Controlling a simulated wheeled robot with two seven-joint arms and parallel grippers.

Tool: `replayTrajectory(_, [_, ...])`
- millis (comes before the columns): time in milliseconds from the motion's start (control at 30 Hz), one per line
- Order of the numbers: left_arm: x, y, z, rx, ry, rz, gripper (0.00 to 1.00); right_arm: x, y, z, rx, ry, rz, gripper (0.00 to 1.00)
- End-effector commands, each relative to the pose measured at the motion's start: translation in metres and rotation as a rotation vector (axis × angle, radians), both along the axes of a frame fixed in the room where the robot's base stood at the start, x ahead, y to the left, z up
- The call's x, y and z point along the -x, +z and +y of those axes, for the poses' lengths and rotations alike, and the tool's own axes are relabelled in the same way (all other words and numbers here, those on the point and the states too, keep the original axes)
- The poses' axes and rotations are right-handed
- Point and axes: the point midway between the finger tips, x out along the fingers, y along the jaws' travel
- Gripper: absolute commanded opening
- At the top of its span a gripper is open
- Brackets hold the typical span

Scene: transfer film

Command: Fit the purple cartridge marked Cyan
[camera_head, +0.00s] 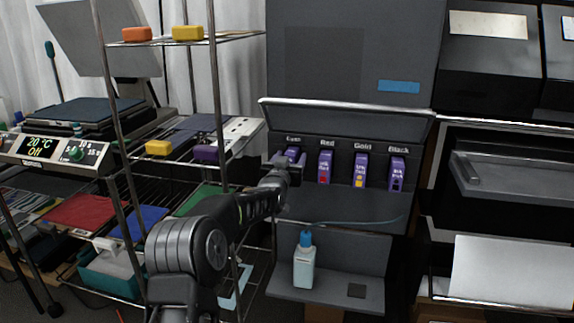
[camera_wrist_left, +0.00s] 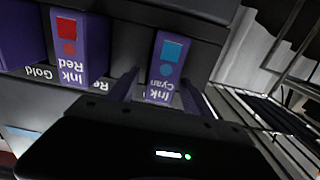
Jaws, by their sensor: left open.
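The purple cartridge marked Cyan (camera_head: 292,153), with a blue square on its face, is in the leftmost slot of the dark printer bay (camera_head: 355,145), under the Cyan label. It also shows upside down in the left wrist view (camera_wrist_left: 168,50). My left gripper (camera_head: 288,168) is at its front, partly covering it in the head view. In the left wrist view the open fingers (camera_wrist_left: 160,78) stand on either side of the cartridge's lower end, with gaps visible. How deep the cartridge sits is hard to tell. My right gripper is not in view.
Purple Red (camera_head: 325,167), Gold (camera_head: 360,170) and Black (camera_head: 397,173) cartridges stand in the slots to the right. The lifted cover (camera_head: 350,110) is above. A wire rack (camera_head: 213,90) is close on the left. A blue-capped bottle (camera_head: 304,265) stands on the lower shelf.

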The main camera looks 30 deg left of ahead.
Motion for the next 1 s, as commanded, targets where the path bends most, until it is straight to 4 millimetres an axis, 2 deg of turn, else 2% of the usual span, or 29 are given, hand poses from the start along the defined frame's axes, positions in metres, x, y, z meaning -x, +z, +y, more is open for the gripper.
replayTrajectory(300, [0.043,0.001,-0.013,-0.001,0.000,-0.002,0.58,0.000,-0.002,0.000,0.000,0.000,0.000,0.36])
replayTrajectory(500, [0.062,0.001,-0.020,-0.001,0.000,-0.002,0.58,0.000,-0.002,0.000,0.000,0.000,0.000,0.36])
replayTrajectory(1000, [0.065,0.001,-0.021,-0.001,0.000,-0.003,0.58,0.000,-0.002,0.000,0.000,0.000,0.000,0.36])
